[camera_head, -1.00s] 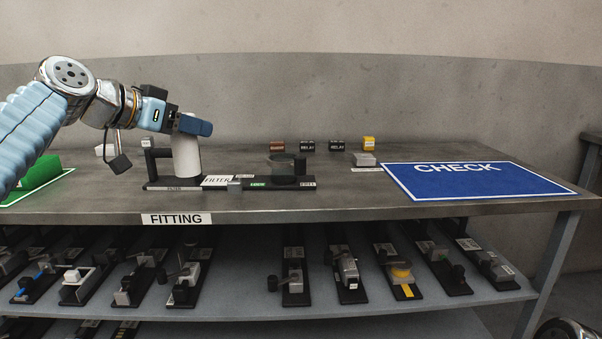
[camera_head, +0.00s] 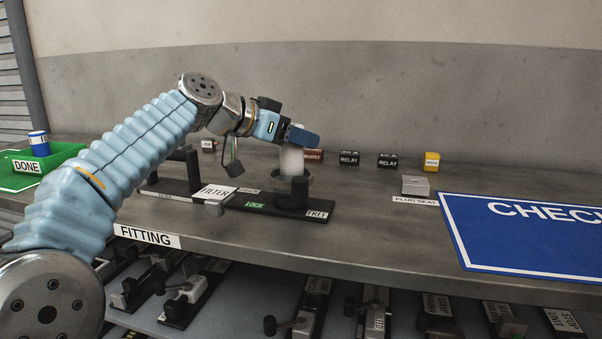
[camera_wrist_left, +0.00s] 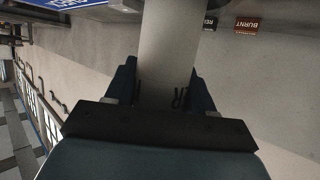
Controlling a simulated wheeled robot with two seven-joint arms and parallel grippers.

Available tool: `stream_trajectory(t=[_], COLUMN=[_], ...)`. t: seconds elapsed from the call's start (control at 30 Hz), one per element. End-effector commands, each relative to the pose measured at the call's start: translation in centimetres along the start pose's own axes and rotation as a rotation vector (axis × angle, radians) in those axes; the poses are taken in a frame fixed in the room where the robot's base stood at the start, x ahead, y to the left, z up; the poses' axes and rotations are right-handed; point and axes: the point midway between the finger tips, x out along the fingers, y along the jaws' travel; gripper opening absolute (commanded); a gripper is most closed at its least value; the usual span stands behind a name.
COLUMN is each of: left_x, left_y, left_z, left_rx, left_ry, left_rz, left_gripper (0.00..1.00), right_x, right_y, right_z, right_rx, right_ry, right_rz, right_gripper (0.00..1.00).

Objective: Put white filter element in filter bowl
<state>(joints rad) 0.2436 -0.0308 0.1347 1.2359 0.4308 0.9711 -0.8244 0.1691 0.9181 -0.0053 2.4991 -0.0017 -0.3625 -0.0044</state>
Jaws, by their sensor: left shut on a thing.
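The white filter element (camera_head: 291,161) is upright in the jaws of my left gripper (camera_head: 298,142), which is shut on its upper part. Its lower end is at the mouth of the dark filter bowl (camera_head: 308,180), at the right part of the black fitting base. I cannot tell how far it reaches in. A black knob (camera_head: 299,190) stands in front and hides part of the bowl. In the left wrist view the filter element (camera_wrist_left: 170,55) stands between the two fingers, its far end at a dark rim. My right gripper is not in view.
The black base (camera_head: 268,208) bears FILTER, LOCK and FREE labels. A black post (camera_head: 185,165) stands on its left. A blue CHECK mat (camera_head: 530,235) lies right, a green DONE tray (camera_head: 62,155) left.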

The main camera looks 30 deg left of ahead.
Motion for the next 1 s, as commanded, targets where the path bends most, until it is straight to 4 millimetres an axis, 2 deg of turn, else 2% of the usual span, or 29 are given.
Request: stream_trajectory(t=[0.3,0.7,0.73,0.87,1.0], left_x=[1.6,1.8,1.8,1.8,1.8], left_y=[0.0,0.0,0.0,0.0,0.0], left_z=[4.0,4.5,4.3,4.3,4.3], left_rx=[-0.001,0.001,0.001,0.000,0.000], left_ry=[0.000,0.001,0.001,0.000,0.000], left_rz=[-0.001,-0.001,-0.001,-0.001,-0.001], left_gripper=[0.22,0.22,0.56,0.76,0.79], right_x=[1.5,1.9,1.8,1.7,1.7], right_y=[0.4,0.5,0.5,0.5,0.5], right_z=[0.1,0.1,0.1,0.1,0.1], right_rx=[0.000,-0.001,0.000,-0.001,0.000], right_ry=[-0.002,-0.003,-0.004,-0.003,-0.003], right_rz=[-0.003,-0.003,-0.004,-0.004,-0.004], right_gripper=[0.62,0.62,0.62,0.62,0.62])
